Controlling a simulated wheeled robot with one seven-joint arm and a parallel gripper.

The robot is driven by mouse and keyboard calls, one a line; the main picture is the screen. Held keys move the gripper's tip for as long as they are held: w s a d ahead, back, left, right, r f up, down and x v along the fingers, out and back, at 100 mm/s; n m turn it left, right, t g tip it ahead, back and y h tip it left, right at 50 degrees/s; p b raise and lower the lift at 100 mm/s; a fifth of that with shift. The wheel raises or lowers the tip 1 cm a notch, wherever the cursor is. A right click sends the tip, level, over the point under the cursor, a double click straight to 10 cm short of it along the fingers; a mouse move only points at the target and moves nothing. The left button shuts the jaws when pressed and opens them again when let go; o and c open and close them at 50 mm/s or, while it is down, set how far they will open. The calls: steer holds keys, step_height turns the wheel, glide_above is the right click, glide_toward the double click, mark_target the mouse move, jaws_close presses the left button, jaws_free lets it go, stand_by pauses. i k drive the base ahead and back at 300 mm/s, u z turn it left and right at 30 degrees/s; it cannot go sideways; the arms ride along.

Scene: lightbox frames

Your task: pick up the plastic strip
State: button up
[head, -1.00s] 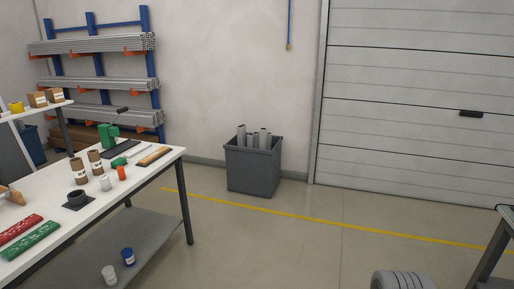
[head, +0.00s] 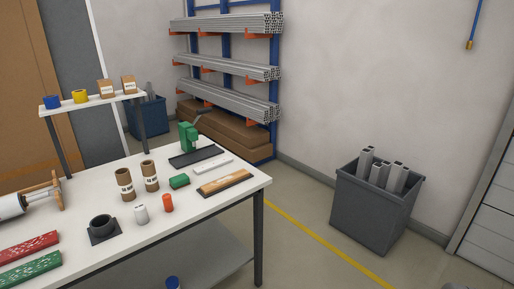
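A thin white strip (head: 212,166), which looks like the plastic strip, lies flat on the white worktable (head: 185,230) toward its far right side. It lies between a dark tray with a green hand press (head: 187,137) and a wooden-edged bar (head: 225,183). My gripper is not in view.
Two brown tubes (head: 150,176), a white can, an orange can (head: 167,203) and a black ring on a square base (head: 102,228) stand on the table. A grey bin (head: 375,215) with pipes stands right, past open floor. A pipe rack (head: 228,75) stands behind.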

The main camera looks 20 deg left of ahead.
mark_target(201, 169)
steer(key=u, duration=0.35)
steer(key=i, duration=1.2)
steer(key=u, duration=1.4)
steer(key=i, duration=0.9)
steer(key=u, duration=1.6)
steer(key=i, duration=0.55)
steer(key=u, duration=0.3)
